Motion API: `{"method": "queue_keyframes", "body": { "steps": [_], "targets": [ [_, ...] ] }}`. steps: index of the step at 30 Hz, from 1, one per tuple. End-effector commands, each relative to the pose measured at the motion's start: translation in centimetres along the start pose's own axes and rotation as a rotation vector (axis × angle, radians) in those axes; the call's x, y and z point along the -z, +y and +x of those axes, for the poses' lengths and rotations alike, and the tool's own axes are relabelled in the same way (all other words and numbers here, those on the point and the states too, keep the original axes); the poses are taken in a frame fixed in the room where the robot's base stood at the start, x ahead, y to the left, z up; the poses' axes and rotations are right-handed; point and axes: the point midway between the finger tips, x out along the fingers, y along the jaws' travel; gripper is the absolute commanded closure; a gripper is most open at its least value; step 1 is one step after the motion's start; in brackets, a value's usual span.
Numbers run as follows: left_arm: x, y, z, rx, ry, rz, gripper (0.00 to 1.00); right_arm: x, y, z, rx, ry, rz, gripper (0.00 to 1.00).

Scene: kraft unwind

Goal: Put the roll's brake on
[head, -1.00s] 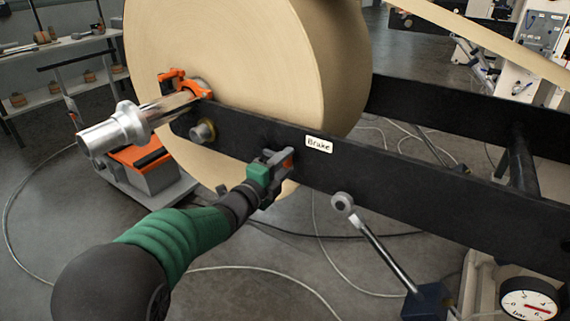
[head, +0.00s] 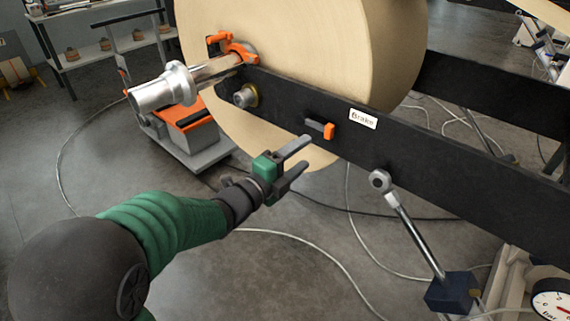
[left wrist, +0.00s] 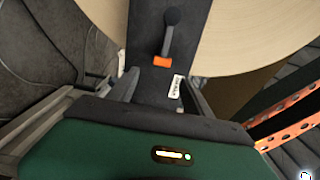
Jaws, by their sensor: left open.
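The brake lever (head: 313,124) is on the side of the black beam (head: 440,165), left of the white "Brake" label (head: 363,119). Its orange part (head: 329,131) is at the label end, and its dark arm lies along the beam toward the roll's shaft. In the left wrist view the lever (left wrist: 168,38) shows a round dark knob and an orange base. The big kraft roll (head: 290,60) stands behind the beam. My left gripper (head: 300,157) is open and empty, apart from the lever, just below and left of it. My right gripper is not in view.
The silver shaft end (head: 165,88) with an orange collar (head: 232,48) sticks out at left. A metal rod (head: 412,225) with a blue foot stands below the beam, near a gauge (head: 555,303). Cables lie on the floor. Free space lies in front of the beam.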

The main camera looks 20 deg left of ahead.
Motion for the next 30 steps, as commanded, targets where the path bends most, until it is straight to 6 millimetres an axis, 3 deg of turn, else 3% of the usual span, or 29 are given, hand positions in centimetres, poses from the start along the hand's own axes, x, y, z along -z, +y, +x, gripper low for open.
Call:
{"method": "queue_keyframes", "body": {
  "steps": [3,9,24,27,29,30],
  "targets": [
    [-0.1,-0.1,-3.1,0.0,-0.002,0.0,0.42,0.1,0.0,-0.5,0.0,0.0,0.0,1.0],
    [0.0,0.1,-5.8,-0.002,0.001,0.0,0.42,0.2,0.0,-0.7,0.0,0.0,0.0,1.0],
    [0.0,0.3,-6.1,-0.006,-0.002,-0.006,0.42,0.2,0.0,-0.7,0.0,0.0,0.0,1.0],
    [-0.8,2.0,-5.8,-0.072,-0.06,-0.105,0.42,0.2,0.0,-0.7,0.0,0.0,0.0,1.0],
    [-1.7,4.5,-5.9,-0.16,-0.147,-0.247,0.42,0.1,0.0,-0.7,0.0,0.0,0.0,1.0],
    [-2.2,6.7,-6.3,-0.232,-0.228,-0.373,0.42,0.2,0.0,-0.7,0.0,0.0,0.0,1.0]
  ]
}}
